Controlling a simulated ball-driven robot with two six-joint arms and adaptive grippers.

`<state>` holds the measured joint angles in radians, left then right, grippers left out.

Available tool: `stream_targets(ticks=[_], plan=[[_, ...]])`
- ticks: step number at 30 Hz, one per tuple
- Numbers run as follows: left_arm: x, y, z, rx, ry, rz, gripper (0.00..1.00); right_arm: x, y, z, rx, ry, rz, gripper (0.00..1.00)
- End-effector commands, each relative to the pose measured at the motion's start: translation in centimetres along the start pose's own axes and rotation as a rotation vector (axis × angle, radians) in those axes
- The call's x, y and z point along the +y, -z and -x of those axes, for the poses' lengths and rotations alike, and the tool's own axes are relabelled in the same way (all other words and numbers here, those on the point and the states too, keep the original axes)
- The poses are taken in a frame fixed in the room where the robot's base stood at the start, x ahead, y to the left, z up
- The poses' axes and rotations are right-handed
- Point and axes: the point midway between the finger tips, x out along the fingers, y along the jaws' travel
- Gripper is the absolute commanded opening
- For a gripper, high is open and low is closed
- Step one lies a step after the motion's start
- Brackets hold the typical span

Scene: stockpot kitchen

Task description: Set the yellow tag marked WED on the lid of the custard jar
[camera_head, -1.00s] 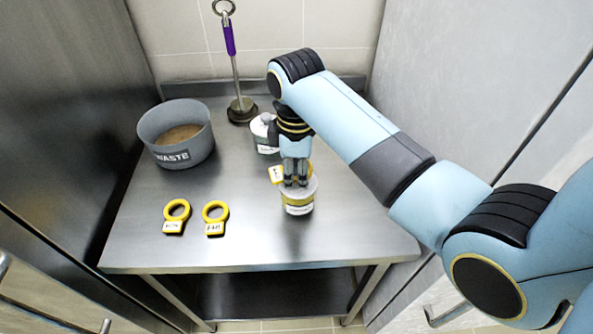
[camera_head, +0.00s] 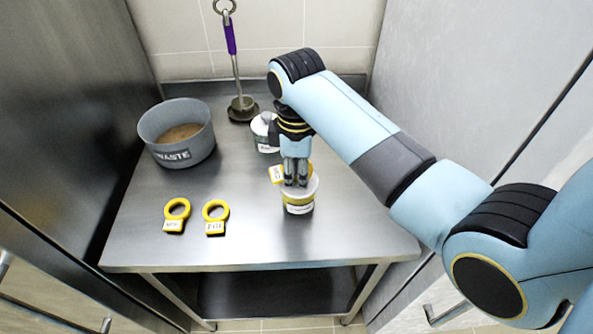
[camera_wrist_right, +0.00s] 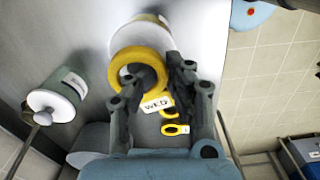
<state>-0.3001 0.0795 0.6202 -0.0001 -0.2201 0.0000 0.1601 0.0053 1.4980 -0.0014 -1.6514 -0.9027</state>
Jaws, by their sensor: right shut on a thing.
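My right gripper (camera_head: 295,182) is shut on the yellow tag (camera_head: 276,174), directly over a jar with a pale lid and a yellow-and-white label (camera_head: 299,205). The jar stands upright near the table's right front. In the right wrist view, the tag's yellow ring (camera_wrist_right: 117,72) and its white WED label (camera_wrist_right: 155,104) show between the fingers (camera_wrist_right: 150,82). The jar's pale lid (camera_wrist_right: 158,35) is behind the ring. I cannot tell whether the tag touches the lid. The jar's wording is too small to read. My left gripper is not in view.
A second jar (camera_head: 264,130) stands behind my right gripper, partly hidden. A grey WASTE tub (camera_head: 172,155) is at the back left. Two more yellow tags (camera_head: 175,214) (camera_head: 215,216) lie at the front left. A purple-handled ladle (camera_head: 230,37) is at the back. The table's front middle (camera_head: 250,245) is clear.

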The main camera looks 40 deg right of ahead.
Motion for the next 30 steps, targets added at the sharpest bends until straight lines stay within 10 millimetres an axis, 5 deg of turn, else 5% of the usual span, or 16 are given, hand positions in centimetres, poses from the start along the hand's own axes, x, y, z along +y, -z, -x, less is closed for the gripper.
stream_targets(ticks=[30], plan=[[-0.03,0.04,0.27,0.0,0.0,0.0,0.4,0.0,-0.08,0.7,-0.001,-0.001,0.0,0.0]])
